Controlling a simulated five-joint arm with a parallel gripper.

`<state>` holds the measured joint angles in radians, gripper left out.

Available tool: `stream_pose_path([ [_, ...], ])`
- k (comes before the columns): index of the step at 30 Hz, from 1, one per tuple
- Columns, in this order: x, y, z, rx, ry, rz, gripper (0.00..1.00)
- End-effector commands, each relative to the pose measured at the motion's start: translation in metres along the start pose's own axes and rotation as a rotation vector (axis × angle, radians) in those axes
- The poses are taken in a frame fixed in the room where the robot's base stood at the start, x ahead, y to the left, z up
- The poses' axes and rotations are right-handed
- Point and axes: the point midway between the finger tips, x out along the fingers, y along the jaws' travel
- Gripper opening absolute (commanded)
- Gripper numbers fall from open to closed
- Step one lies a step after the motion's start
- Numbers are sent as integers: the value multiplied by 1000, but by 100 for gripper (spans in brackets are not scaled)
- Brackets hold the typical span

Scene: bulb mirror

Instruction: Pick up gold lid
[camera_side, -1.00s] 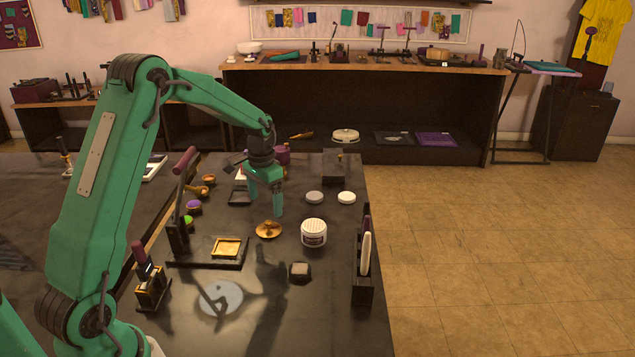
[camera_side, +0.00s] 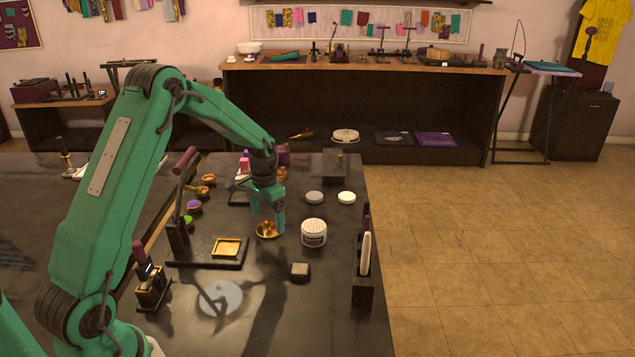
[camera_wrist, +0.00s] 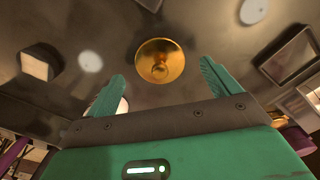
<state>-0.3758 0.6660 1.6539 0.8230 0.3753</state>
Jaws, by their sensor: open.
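The gold lid (camera_side: 267,231) is a round, shallow gold disc with a raised centre, lying on the dark table left of the white jar. In the wrist view the gold lid (camera_wrist: 159,61) lies between and beyond the two green fingers. My gripper (camera_side: 268,226) is right above the lid, pointing down, and its fingers overlap the lid's upper part in the side view. In the wrist view my gripper (camera_wrist: 160,78) has its fingers spread wide, with nothing between them touching the lid. Whether the fingertips are level with the lid is hard to tell.
A white jar (camera_side: 313,233) stands close to the right of the lid. A grey disc (camera_side: 314,197) and a white disc (camera_side: 347,198) lie behind the jar.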

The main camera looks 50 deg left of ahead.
Motion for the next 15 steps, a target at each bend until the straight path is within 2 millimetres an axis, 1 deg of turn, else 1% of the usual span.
stream_pose_path([
  [3,14,0,0,0,-2,1,89],
  [6,21,0,0,0,0,0,89],
  [15,24,0,0,0,1,0,89],
])
